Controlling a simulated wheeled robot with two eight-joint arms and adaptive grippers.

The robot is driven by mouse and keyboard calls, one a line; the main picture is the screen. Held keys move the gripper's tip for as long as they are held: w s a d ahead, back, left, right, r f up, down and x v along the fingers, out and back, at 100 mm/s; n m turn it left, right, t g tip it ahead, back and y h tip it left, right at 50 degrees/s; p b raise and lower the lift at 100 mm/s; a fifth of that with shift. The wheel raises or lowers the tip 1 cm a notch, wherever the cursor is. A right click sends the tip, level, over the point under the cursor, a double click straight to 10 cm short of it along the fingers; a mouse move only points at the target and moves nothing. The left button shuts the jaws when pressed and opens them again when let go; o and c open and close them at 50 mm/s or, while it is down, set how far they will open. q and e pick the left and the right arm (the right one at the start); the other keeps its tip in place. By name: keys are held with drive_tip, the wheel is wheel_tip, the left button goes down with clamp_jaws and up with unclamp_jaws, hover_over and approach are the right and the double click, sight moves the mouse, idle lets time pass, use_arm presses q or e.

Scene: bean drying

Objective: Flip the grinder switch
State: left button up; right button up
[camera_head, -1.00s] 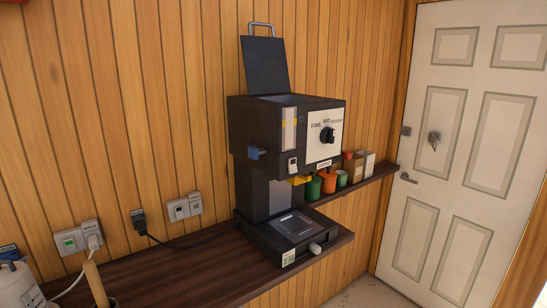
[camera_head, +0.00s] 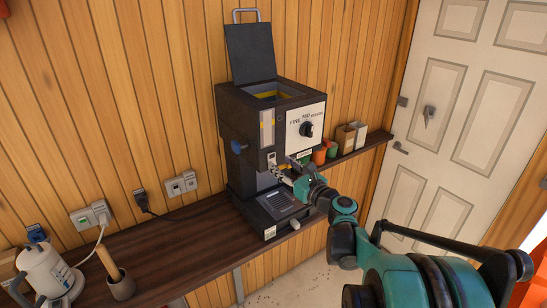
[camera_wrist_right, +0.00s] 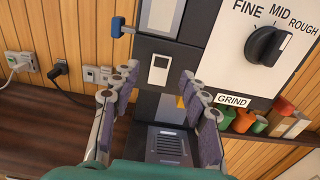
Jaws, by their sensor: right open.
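The black grinder (camera_head: 238,140) stands on the wall shelf with its lid raised. Its switch (camera_head: 271,158), a small rocker on a white plate, is on the lower front of the upper body. In the right wrist view the switch (camera_wrist_right: 160,69) shows just beyond the fingertips, between them, above the GRIND label's height. My right gripper (camera_head: 281,172) reaches up to the grinder front, close below the switch. It is open and empty in the right wrist view (camera_wrist_right: 158,82). Whether a finger touches the switch is not clear. My left gripper is not in view.
The grind dial (camera_head: 307,129) is right of the switch, and a blue lever (camera_head: 239,146) is on the grinder's left side. Cups (camera_head: 331,149) and boxes stand on the shelf (camera_head: 180,240) at right. A white kettle (camera_head: 45,275) stands at left. A door (camera_head: 455,110) is at right.

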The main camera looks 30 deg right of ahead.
sight(272, 157)
drive_tip(key=w, duration=0.3)
drive_tip(key=shift+w, duration=0.5)
drive_tip(key=shift+a, duration=0.1)
clamp_jaws()
drive_tip(key=t+b, duration=0.1)
drive_tip(key=b, duration=0.2)
drive_tip(key=f+t+b, duration=0.1)
drive_tip(key=t+b, duration=0.1)
drive_tip(key=b, duration=0.1)
drive_tip(key=shift+s+f+y+b, duration=0.1)
drive_tip(key=shift+f+y+b, duration=0.1)
drive_tip(key=shift+y+b, duration=0.15)
drive_tip(key=shift+r+t+b, duration=0.1)
drive_tip(key=shift+t+b, duration=0.3)
drive_tip(key=shift+r, duration=0.1)
